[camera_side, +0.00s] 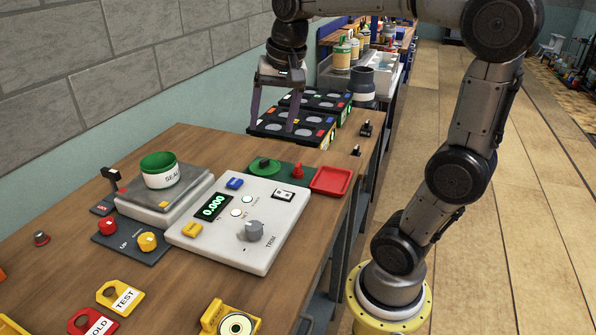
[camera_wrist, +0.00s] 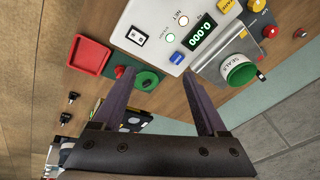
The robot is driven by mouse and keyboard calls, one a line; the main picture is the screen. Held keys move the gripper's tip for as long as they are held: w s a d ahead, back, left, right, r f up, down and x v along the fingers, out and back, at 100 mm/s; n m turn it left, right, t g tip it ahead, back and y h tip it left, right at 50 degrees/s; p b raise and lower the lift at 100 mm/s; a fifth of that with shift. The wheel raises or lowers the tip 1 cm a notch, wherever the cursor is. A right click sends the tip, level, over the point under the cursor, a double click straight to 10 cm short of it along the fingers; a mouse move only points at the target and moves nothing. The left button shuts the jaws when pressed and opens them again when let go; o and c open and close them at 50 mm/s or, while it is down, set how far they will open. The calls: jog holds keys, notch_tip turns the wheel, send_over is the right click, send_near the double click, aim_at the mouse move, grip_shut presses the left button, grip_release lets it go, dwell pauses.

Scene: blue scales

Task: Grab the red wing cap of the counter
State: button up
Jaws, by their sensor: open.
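A small red cap (camera_side: 297,171) stands upright on a dark green strip (camera_side: 284,178) at the far edge of the white panel (camera_side: 240,222). A green round piece (camera_side: 264,166) lies to its left and a red square tray (camera_side: 331,181) to its right. In the wrist view a small red part (camera_wrist: 120,72) shows beside the left finger, between the tray (camera_wrist: 88,56) and the green piece (camera_wrist: 147,82); it is too small to make out its shape. My gripper (camera_side: 272,125) is open and empty, raised beyond the strip, fingers pointing down. It also shows in the wrist view (camera_wrist: 160,73).
A scale (camera_side: 165,200) with a green-rimmed cup (camera_side: 160,170) stands left of the panel. Black racks (camera_side: 290,130) with coloured blocks lie behind the strip, near my fingers. TEST (camera_side: 121,297) and HOLD tags lie in front.

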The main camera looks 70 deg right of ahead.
jog(key=w+d+f+m+g, duration=0.1)
jog(key=w+d+f+m, duration=0.1)
jog(key=d, duration=0.4)
jog(key=w+d+f+m+g, duration=0.1)
jog(key=w+d+f+m, duration=0.15)
jog(key=d, duration=0.45)
jog(key=m+g+y, duration=0.1)
jog(key=m, duration=0.1)
send_over(298, 164)
notch_tip(298, 164, down, 5)
notch_tip(298, 164, down, 13)
jog(key=shift+a+f, duration=0.1)
jog(key=shift+f, duration=0.1)
grip_shut()
